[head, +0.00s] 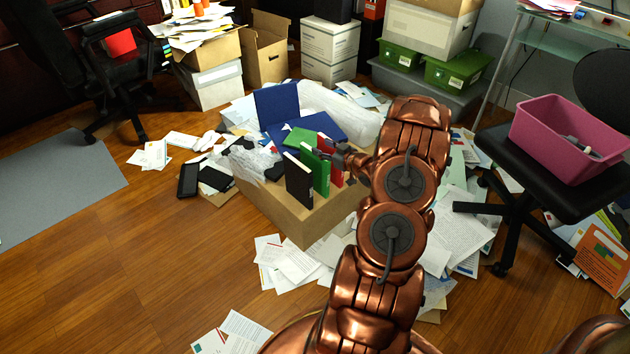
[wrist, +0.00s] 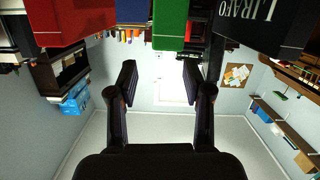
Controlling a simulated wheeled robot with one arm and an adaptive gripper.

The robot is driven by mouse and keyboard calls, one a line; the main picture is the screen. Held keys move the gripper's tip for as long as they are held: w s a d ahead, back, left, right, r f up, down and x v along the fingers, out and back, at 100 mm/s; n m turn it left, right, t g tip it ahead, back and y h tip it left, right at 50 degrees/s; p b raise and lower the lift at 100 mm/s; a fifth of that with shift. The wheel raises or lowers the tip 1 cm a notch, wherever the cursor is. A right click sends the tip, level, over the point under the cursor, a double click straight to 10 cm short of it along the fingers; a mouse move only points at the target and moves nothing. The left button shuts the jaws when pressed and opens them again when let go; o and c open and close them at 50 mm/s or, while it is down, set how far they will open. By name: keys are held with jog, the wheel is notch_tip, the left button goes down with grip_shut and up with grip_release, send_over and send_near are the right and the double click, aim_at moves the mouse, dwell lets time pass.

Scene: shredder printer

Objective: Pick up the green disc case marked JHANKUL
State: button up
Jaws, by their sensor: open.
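A green case (head: 316,172) stands upright on the cardboard box between a black case and a red one; its marking is too small to read. In the wrist view a green case (wrist: 170,22) hangs down from the top edge, and no JHANKUL lettering shows on it. My gripper (head: 345,158) is beside the upright cases, just right of the green one and partly hidden by my arm. In the wrist view my gripper (wrist: 160,78) has its two fingers spread with nothing between them, below the green case in the picture.
A black case (head: 298,182) stands left of the green one; in the wrist view a black case (wrist: 262,25) has white lettering. Red (wrist: 72,22) and blue (wrist: 132,12) cases show there too. The cardboard box (head: 300,225) has papers around it. Wooden floor (head: 150,250) is clear at left.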

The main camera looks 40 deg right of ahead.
aim_at(330, 163)
jog(key=shift+t+y, duration=0.3)
jog(key=shift+t, duration=0.6)
jog(key=s+f, duration=0.1)
jog(key=s+f+b, duration=0.1)
jog(key=f, duration=0.1)
jog(key=s+f+b, duration=0.1)
jog(key=shift+f, duration=0.25)
jog(key=shift+s+f+t, duration=0.15)
jog(key=shift+s+t, duration=0.15)
jog(key=shift+s, duration=0.05)
jog(key=w+b, duration=0.3)
jog(key=w, duration=0.4)
jog(key=shift+w+a+b, duration=0.2)
jog(key=shift+w+b, duration=0.1)
jog(key=shift+w, duration=0.05)
grip_shut()
